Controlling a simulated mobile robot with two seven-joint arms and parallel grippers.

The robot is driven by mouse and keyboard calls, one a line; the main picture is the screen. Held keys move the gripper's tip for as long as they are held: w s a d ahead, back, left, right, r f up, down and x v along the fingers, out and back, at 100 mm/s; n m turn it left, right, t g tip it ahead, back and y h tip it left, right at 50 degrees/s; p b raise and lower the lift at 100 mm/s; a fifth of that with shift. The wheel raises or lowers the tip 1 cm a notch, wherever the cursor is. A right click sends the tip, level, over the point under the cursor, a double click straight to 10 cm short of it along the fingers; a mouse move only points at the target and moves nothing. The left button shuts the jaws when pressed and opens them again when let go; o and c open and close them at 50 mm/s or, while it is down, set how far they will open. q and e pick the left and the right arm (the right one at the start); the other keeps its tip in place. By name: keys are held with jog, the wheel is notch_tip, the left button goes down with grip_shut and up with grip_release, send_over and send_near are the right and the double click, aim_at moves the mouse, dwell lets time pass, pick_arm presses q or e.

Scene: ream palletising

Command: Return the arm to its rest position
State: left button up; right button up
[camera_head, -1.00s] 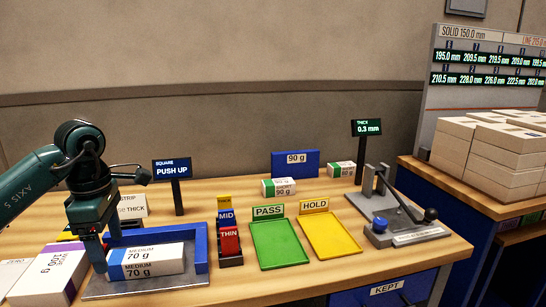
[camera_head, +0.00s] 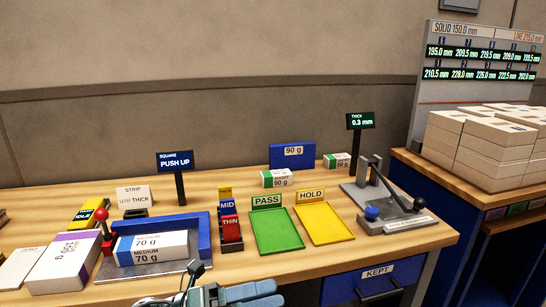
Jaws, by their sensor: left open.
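My left gripper (camera_head: 174,286) shows at the bottom edge, in front of the bench. It is open with nothing between its fingers, and part of it is cut off by the frame. The 70 g medium ream (camera_head: 152,248) lies on the metal plate inside the blue squaring frame (camera_head: 203,232), behind and apart from the gripper. My right gripper is not in view.
The green PASS tray (camera_head: 277,231) and yellow HOLD tray (camera_head: 324,226) are empty. A red-knobbed lever (camera_head: 102,216) stands left of the ream, near a white and purple ream (camera_head: 62,262). A lever device (camera_head: 385,206) stands at right. Stacked reams (camera_head: 480,140) fill the right bench.

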pick_arm(q)
jog(key=a+f+n+t+y+p, duration=0.1)
jog(key=a+f+n+t+y, duration=0.45)
jog(key=n, duration=0.85)
jog(key=a+f+n+t+y, duration=0.3)
jog(key=f+n+t+y, duration=0.3)
jog(key=n+t, duration=0.5)
jog(key=s+a+f+n+g+y, duration=0.4)
jog(key=s+f+n+g, duration=0.4)
jog(key=s+f+n, duration=0.3)
notch_tip(320, 180, down, 2)
jog(key=shift+s+f+n+y+p, duration=0.15)
jog(key=shift+s+n+y+p, duration=0.25)
jog(key=shift+y, duration=0.35)
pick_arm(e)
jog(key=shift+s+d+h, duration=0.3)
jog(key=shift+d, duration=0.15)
pick_arm(q)
jog(key=shift+g, duration=0.25)
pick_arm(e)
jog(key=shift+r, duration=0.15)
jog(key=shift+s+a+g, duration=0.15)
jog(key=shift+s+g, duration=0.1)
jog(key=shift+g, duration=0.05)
